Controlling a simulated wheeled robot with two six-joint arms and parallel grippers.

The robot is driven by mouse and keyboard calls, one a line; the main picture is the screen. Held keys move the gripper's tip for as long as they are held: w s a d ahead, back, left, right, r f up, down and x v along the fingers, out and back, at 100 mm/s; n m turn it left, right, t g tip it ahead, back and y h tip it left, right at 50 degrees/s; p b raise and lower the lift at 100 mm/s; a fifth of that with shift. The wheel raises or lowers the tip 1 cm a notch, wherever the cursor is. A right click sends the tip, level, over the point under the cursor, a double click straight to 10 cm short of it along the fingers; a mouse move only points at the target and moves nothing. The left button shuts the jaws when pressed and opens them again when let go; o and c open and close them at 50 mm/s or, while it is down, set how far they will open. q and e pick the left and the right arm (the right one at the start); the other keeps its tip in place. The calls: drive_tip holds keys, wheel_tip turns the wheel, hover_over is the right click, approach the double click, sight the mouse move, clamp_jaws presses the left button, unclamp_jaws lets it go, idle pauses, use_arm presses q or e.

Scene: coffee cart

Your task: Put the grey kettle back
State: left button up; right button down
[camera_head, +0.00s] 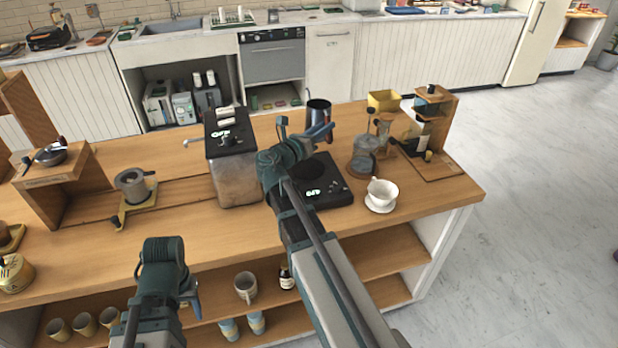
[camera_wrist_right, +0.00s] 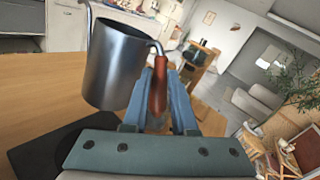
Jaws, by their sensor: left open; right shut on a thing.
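The grey kettle (camera_head: 318,114) is a metal vessel with a brown handle, and it shows large in the right wrist view (camera_wrist_right: 115,65). My right gripper (camera_head: 318,132) is shut on the kettle's handle (camera_wrist_right: 158,92), with its blue fingers on both sides of it in the right wrist view. The kettle looks about upright and held above the wooden counter, beyond the black hot plate (camera_head: 322,186). My right arm hides part of the plate. My left gripper (camera_head: 190,295) is open and empty in front of the counter's near edge.
A white cup on a saucer (camera_head: 381,196), a glass vessel (camera_head: 364,160) and a wooden stand (camera_head: 436,135) are right of the plate. A boxy machine (camera_head: 234,165) stands left of it. The counter's right front corner (camera_head: 450,200) is clear.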

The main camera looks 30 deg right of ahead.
drive_tip(key=s+a+m+g+h, duration=0.1)
drive_tip(key=s+a, duration=0.1)
drive_tip(key=a, duration=0.4)
drive_tip(key=f+b, duration=1)
drive_tip(key=b, duration=0.1)
drive_tip(key=shift+w+d+f, duration=0.15)
drive_tip(key=shift+w+d, duration=0.1)
drive_tip(key=c, duration=0.7)
unclamp_jaws()
